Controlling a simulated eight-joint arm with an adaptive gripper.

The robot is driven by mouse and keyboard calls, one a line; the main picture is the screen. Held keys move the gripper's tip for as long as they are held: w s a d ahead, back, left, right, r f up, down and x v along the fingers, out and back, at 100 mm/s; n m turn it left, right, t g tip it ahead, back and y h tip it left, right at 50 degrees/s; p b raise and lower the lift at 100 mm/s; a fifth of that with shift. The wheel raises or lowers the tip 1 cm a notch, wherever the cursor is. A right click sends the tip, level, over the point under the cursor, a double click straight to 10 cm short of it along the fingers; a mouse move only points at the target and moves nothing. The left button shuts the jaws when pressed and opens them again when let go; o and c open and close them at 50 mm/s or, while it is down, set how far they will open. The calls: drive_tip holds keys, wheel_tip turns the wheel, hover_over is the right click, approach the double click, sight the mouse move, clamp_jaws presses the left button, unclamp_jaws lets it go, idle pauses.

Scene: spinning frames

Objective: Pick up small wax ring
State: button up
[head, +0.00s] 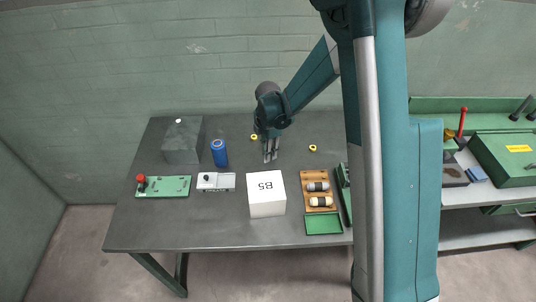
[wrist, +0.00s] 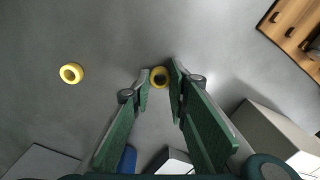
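Two small yellow rings lie on the dark table. In the head view one (head: 254,137) is just left of my gripper (head: 270,156), and the other (head: 312,148) lies to its right. In the wrist view one yellow ring (wrist: 159,76) shows between the two fingertips of my gripper (wrist: 160,80), partly covered at its edges. The other ring (wrist: 71,73) lies apart to the left. My gripper is open, its green-padded fingers apart, pointing down at the table. I cannot tell the height gap to the ring between them.
A white B5 box (head: 267,206) stands in front of my gripper. A blue can (head: 219,152), a grey block (head: 183,143) and a white switch box (head: 216,181) stand to the left. A wooden rack (head: 332,203) and green tray (head: 323,224) are front right. The table around the rings is clear.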

wheel_tip(320, 180, up, 10)
drive_tip(key=shift+f, duration=0.2)
idle(0.4)
idle(0.6)
wheel_tip(320, 180, up, 11)
drive_tip(key=m+p, duration=0.3)
drive_tip(key=p, duration=0.3)
hover_over(269, 191)
drive_tip(key=shift+r, duration=0.15)
drive_tip(key=shift+f, duration=2.95)
drive_tip(key=shift+f+b, duration=0.3)
drive_tip(key=shift+f, duration=1.75)
